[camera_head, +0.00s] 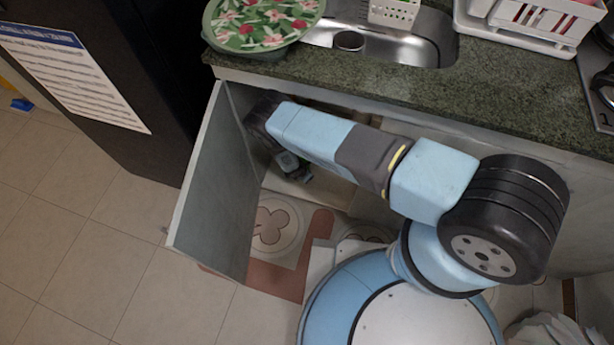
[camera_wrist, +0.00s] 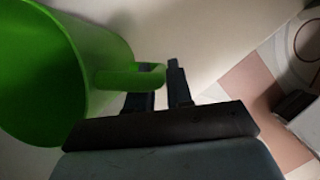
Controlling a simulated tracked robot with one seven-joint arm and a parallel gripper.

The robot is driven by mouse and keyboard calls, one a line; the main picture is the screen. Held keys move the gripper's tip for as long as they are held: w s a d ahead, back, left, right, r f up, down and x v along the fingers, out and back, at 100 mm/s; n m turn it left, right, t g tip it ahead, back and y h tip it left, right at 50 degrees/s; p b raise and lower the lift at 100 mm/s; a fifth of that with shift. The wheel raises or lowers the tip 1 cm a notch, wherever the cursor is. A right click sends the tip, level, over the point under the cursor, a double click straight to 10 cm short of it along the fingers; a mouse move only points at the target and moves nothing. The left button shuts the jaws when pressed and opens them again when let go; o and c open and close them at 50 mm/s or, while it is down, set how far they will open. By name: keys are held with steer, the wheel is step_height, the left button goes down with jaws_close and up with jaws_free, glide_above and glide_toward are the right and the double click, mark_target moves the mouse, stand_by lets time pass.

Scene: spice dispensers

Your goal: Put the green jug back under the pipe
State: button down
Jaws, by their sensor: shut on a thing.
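The green jug (camera_wrist: 105,48) fills the left of the wrist view, with its open mouth facing the camera and its handle (camera_wrist: 128,79) pointing right. My gripper (camera_wrist: 160,88) is shut on the jug's handle, with one dark finger on each side of it. I cannot make out the pipe in either view.
The cabinet door (camera_head: 210,185) stands open at the left of my arm. The stone counter (camera_head: 400,85) with the sink (camera_head: 430,40) lies above the cabinet. A patterned mat (camera_head: 285,281) lies on the tiled floor. Pale cabinet surfaces (camera_wrist: 215,35) are close behind the gripper.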

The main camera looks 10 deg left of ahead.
steer(key=shift+f, duration=0.5)
steer(key=c, duration=1)
jaws_free()
steer(key=v, duration=1.2)
steer(key=shift+w+r, duration=0.1)
